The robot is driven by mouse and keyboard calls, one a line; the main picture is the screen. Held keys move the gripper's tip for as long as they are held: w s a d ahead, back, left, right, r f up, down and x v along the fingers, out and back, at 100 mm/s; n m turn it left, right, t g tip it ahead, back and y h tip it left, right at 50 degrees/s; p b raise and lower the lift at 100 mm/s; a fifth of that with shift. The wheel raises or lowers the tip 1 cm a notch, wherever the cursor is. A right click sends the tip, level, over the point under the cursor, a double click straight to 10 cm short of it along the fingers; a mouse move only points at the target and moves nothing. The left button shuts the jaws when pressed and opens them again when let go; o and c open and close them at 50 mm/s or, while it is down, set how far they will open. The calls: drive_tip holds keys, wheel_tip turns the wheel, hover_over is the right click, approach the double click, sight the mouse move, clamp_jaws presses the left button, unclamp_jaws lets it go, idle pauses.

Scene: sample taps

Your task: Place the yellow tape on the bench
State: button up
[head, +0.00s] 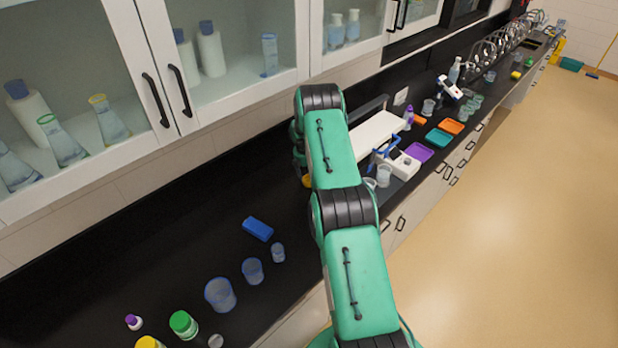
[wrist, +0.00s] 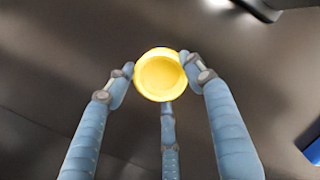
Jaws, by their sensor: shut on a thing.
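The yellow tape (wrist: 160,76) is a round yellow ring or disc between the fingertips of my gripper (wrist: 158,82) in the wrist view. My gripper has blue-grey fingers and is shut on the tape, with fingertips at its left, right and lower edges. In the head view a small yellow edge of the tape (head: 308,181) shows beside my green arm, which hides most of the gripper. The black bench (head: 180,235) lies below. I cannot tell whether the tape touches the bench top or is just above it.
A blue box (head: 257,229) lies on the bench left of my arm, with clear beakers (head: 220,294) and a green-capped bottle (head: 183,324) nearer. A white instrument (head: 378,140) stands right of my arm. Glass-front cabinets (head: 230,60) hang above. Bare bench lies left of the arm.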

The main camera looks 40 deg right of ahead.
drive_tip(key=shift+f, duration=0.15)
drive_tip(key=o, duration=1.3)
drive_tip(key=shift+c, duration=0.2)
wheel_tip(320, 180, up, 8)
drive_tip(key=b, duration=0.1)
drive_tip(key=shift+w+a+f, duration=0.15)
drive_tip(key=shift+w+a, duration=0.05)
drive_tip(key=shift+a, duration=0.25)
drive_tip(key=shift+a+b, duration=0.15)
drive_tip(key=shift+b, duration=0.25)
